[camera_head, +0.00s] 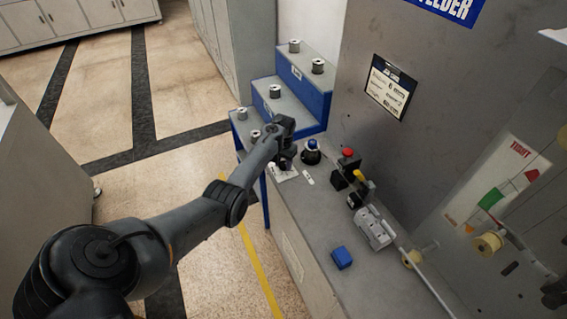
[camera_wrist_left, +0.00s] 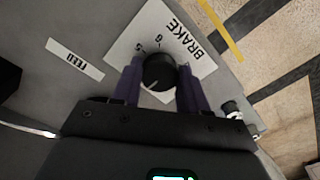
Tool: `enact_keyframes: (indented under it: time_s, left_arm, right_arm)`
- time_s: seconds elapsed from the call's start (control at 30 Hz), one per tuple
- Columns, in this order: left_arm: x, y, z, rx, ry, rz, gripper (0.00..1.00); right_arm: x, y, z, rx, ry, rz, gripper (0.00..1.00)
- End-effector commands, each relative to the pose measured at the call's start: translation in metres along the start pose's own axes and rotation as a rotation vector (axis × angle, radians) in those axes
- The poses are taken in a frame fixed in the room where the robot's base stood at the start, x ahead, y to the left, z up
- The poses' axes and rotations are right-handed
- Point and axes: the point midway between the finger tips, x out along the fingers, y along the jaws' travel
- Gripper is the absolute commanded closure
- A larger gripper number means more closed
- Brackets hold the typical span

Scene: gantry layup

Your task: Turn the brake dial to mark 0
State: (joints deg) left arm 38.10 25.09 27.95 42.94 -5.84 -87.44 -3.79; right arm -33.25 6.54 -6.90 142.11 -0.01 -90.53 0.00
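The brake dial (camera_wrist_left: 160,72) is a round black knob with a pale pointer line, on a white plate (camera_wrist_left: 196,68) lettered BRAKE. In the left wrist view the line is on the dial's lower side. Number marks that look like 5 and 6 show above it; mark 0 is not visible. My left gripper (camera_wrist_left: 160,80) has one purple finger on each side of the dial, both appearing to touch it. In the head view my left gripper (camera_head: 286,160) is down at the plate (camera_head: 283,174) and hides the dial. My right gripper is not in view.
A FEED label (camera_wrist_left: 75,59) lies beside the plate. Near the gripper stand a black knob with a blue top (camera_head: 312,152) and a red button (camera_head: 348,152). A blue block (camera_head: 341,257) lies on the bench. Blue steps (camera_head: 305,98) with spools rise behind.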

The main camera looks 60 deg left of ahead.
Motion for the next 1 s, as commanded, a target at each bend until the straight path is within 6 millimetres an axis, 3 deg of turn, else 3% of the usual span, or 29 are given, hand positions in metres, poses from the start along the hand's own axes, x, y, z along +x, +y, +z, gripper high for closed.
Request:
enact_keyframes:
  time_s: [0.03, 0.2, 0.57, 1.0]
  left_arm:
    - [0.000, 0.000, 0.000, 0.000, 0.000, 0.000, 0.65]
    - [0.000, 0.000, 0.000, 0.000, 0.000, 0.000, 0.89]
    - [-0.001, 0.001, 0.000, -0.063, -0.002, 0.001, 0.89]
    - [-0.002, 0.001, 0.000, -0.405, -0.003, 0.002, 0.89]
  right_arm:
    - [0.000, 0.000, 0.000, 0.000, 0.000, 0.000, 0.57]
    - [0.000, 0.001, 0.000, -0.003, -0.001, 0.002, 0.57]
    - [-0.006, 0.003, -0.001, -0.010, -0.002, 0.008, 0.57]
    - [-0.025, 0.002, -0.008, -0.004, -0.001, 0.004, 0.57]
